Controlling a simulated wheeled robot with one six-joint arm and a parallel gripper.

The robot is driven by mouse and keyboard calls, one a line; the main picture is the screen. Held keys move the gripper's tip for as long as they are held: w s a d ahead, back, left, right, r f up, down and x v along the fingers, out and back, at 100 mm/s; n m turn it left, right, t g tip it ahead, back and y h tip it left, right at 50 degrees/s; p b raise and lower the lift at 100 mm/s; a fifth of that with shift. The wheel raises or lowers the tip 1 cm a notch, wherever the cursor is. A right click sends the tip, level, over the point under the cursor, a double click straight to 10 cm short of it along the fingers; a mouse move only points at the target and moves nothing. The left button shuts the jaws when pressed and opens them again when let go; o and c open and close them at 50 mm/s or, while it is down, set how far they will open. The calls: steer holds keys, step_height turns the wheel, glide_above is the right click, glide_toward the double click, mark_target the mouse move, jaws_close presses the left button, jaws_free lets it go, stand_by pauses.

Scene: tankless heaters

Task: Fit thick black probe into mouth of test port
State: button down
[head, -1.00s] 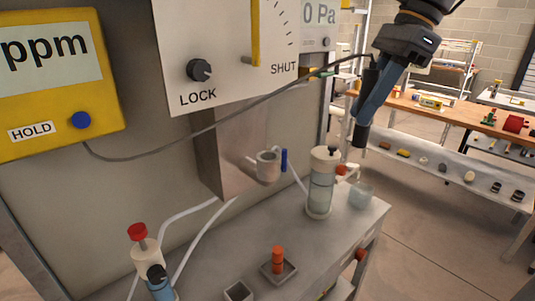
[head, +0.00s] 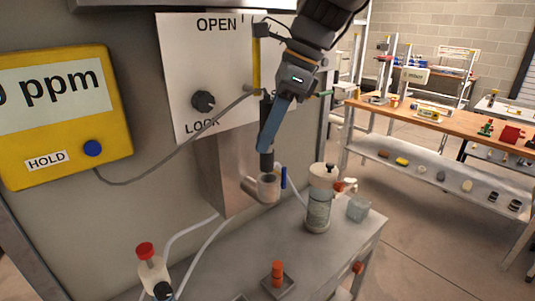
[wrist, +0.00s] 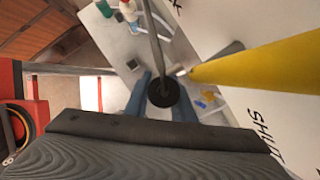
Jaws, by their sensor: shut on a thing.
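The thick black probe (head: 266,160) is upright in my gripper (head: 269,147). Its lower end is right over the round mouth of the grey test port (head: 268,190); I cannot tell whether the tip has entered. The port stands out from the metal duct below the white panel. My gripper is shut on the probe, with its blue fingers pointing down. In the wrist view the probe's round black end (wrist: 163,92) shows between the two fingers (wrist: 160,104). The port's mouth is hidden there.
A cable runs from the probe to the yellow ppm meter (head: 70,118). A yellow lever (wrist: 255,62) is close beside my gripper. A blue handle (head: 284,177) and a capped clear cylinder (head: 319,205) stand right of the port. Hoses run below left.

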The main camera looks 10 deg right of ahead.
mark_target(268, 160)
steer(key=shift+d+f+p, duration=0.15)
steer(key=shift+f+p, duration=0.4)
steer(key=shift+f, duration=2.45)
steer(key=shift+f, duration=0.15)
steer(key=c, duration=1.5)
jaws_free()
steer(key=w+b+v, duration=0.1)
steer(key=b+v, duration=0.1)
steer(key=v, duration=1)
steer(key=s+d+f+n+h, duration=0.1)
steer(key=s+d+f+n, duration=0.1)
steer(key=f+n, duration=0.4)
steer(key=s+d+f+n+h, duration=0.2)
steer(key=f+n, duration=0.5)
steer(key=f, duration=0.5)
steer(key=s+d+f+n+t+h, duration=0.1)
steer(key=s+d+f+n, duration=0.3)
steer(key=f, duration=0.6)
steer(key=shift+d+n, duration=0.1)
steer(key=shift+n, duration=1.2)
